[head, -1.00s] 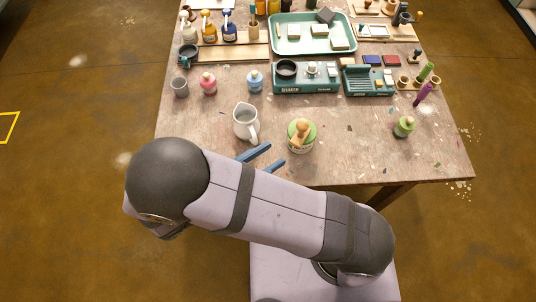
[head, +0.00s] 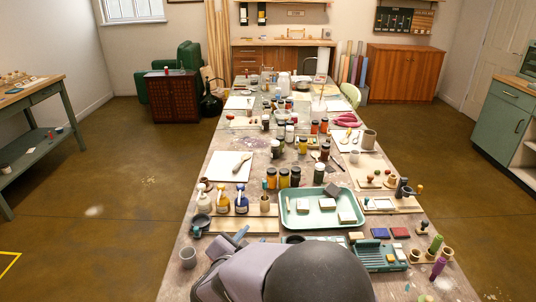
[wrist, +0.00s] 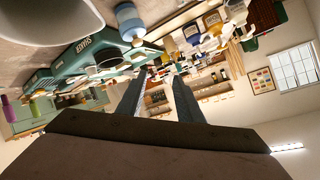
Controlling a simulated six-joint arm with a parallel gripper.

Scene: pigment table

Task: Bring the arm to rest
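My gripper (wrist: 159,78) shows in the wrist view as two blue-grey fingers held apart, with only the far room between them. My dark rounded arm joint and pale link fill the bottom middle and hide much of the near tabletop. I see nothing held. The wrist view is tilted and takes in the table and the wall with a window.
A purple stamp (head: 439,267) stands at right. Floor at left is clear.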

